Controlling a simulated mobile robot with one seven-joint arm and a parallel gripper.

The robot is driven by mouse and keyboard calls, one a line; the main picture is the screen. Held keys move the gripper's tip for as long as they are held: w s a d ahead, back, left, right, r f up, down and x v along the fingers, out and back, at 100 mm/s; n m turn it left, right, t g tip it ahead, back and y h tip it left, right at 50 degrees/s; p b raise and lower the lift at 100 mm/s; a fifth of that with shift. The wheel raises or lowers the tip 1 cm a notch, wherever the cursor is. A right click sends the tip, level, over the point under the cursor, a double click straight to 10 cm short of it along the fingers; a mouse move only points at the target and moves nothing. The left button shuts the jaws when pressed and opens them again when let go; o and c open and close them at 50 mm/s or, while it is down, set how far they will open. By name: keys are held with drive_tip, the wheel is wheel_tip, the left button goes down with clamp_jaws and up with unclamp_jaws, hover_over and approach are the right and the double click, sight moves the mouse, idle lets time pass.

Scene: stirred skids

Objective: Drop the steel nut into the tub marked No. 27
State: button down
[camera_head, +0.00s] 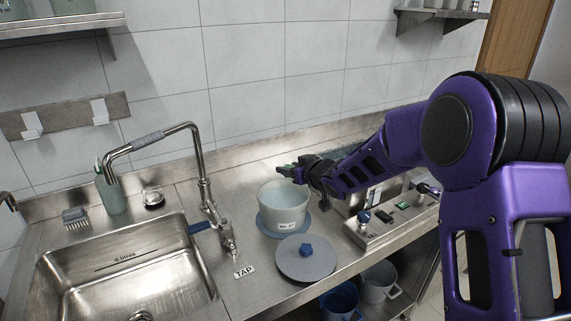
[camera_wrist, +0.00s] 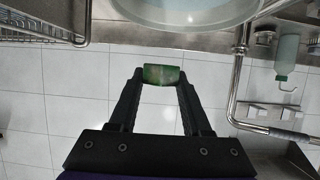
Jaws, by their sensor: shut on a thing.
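A pale tub (camera_head: 283,214) stands open on a round blue mat (camera_head: 264,227) on the steel counter. Its label is too small to read, so I cannot tell whether it says No. 27. Its rim also shows at the top of the wrist view (camera_wrist: 212,26). My gripper (camera_head: 297,172) is above and beside the tub's back right rim. It is shut on a small green thing (camera_wrist: 161,74) held between the fingertips, also visible in the head view (camera_head: 284,167). I cannot make out a steel nut.
A grey lid (camera_head: 306,266) with a blue knob lies in front of the tub. A tap (camera_head: 204,190) and sink (camera_head: 127,278) are to the left. A control box (camera_head: 385,230) is to the right. Buckets (camera_head: 379,282) stand on the shelf below.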

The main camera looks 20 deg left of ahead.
wheel_tip(320, 180, down, 6)
drive_tip(key=b, duration=0.3)
idle(0.3)
drive_tip(key=shift+c, duration=1.4)
unclamp_jaws()
drive_tip(key=v, duration=1.7)
drive_tip(key=shift+s+d+p, duration=0.15)
drive_tip(key=shift+p, duration=0.3)
drive_tip(key=shift+r, duration=0.1)
